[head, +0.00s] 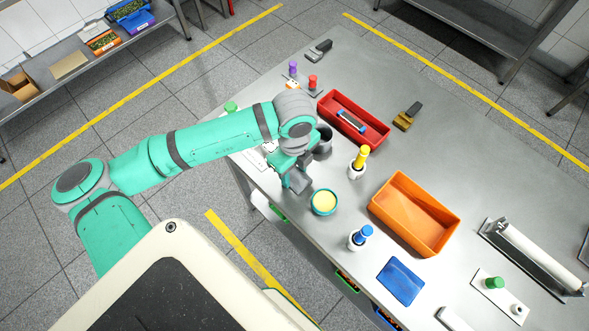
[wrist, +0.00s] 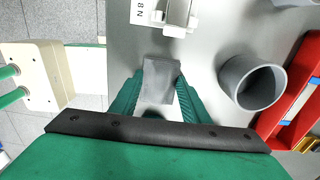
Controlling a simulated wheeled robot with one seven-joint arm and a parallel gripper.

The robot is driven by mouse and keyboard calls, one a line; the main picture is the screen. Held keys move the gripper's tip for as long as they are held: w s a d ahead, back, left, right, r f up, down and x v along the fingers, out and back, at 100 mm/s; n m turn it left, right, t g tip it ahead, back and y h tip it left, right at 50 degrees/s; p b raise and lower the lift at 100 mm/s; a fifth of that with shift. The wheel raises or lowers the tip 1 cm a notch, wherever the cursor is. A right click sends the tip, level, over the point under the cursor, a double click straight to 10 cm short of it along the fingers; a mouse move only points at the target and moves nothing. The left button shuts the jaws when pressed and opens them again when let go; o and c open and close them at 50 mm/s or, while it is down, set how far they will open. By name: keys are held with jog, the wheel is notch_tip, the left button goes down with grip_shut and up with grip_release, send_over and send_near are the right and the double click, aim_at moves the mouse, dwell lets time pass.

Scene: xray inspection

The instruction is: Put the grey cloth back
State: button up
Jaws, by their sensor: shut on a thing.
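My gripper (head: 292,172) is above the near left part of the steel table, and its green fingers also show in the wrist view (wrist: 158,88). It is shut on the grey cloth (wrist: 160,76), a small folded grey piece between the fingers. The cloth also shows as a grey patch below the gripper in the head view (head: 299,182). How far the cloth is above the table is hard to tell. My arm hides part of the table behind the gripper.
A grey cup (wrist: 252,82) stands to the right of the gripper, with a red tray (head: 353,118) beyond it. A teal tin with yellow contents (head: 324,202) is close by.

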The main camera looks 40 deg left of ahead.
aim_at(295, 171)
jog(key=shift+d+f, duration=0.1)
jog(key=shift+f, duration=0.25)
jog(key=o, duration=1.1)
jog(key=shift+s, duration=0.1)
notch_tip(295, 171, up, 12)
jog(key=shift+w, duration=0.2)
jog(key=shift+f, duration=0.1)
